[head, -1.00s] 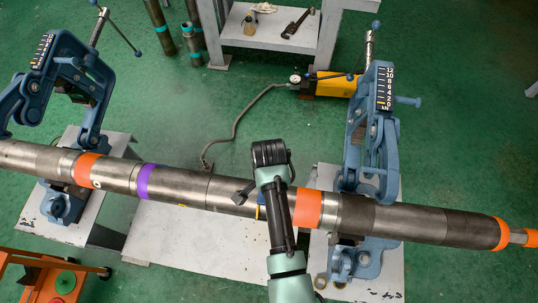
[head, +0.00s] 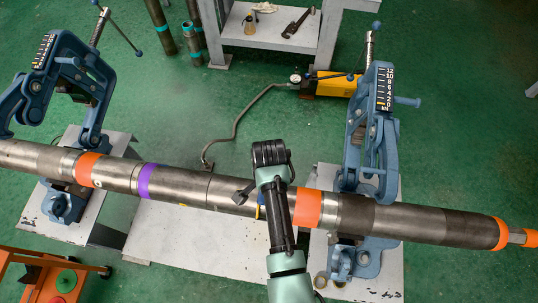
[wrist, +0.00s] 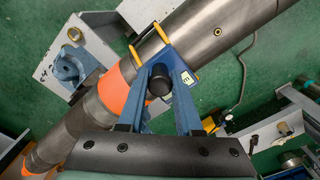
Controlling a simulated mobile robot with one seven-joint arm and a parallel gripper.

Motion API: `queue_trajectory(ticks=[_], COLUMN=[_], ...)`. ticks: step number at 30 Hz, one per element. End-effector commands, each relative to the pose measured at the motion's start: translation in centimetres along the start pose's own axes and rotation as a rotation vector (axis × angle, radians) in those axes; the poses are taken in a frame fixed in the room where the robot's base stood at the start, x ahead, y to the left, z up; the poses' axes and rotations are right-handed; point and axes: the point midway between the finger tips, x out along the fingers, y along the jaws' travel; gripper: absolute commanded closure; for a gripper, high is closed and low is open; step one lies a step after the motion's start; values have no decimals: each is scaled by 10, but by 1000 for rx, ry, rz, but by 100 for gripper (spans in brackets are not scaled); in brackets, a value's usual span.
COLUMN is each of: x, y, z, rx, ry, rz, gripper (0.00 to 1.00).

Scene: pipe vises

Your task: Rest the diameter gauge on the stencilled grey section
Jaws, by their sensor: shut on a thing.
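The long pipe runs across the head view, and its bare grey section (head: 180,186) lies between the purple band and the right orange band. In the wrist view this grey section (wrist: 218,35) carries a small dark mark. The diameter gauge (wrist: 178,80) is a blue frame with yellow-edged prongs, a dark round knob and a small lettered label. Its prongs lie over the pipe beside the orange band. My gripper (wrist: 158,100) is shut on the gauge; in the head view a blue and yellow bit of the gauge (head: 261,200) shows beside my arm. I cannot tell whether the gauge touches the pipe.
Two blue pipe vises stand on grey plates, one left (head: 88,85) and one right (head: 372,150). A yellow pump (head: 335,86) with a hose lies behind on the green floor. A grey bench (head: 280,35) stands at the back. An orange cart (head: 55,268) is front left.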

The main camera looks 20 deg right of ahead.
Motion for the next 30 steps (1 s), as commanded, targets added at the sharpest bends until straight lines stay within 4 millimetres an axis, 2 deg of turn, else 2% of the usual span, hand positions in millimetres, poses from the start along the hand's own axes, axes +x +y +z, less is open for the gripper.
queue_trajectory(ticks=[21,22,27,30], x=[7,7,7,7], y=[-1,-1,-1,0], z=[-1,-1,0,0], rx=[0,0,0,0], ry=[1,2,1,1], rz=[-3,-3,-2,-1], gripper=[100,63,32,31])
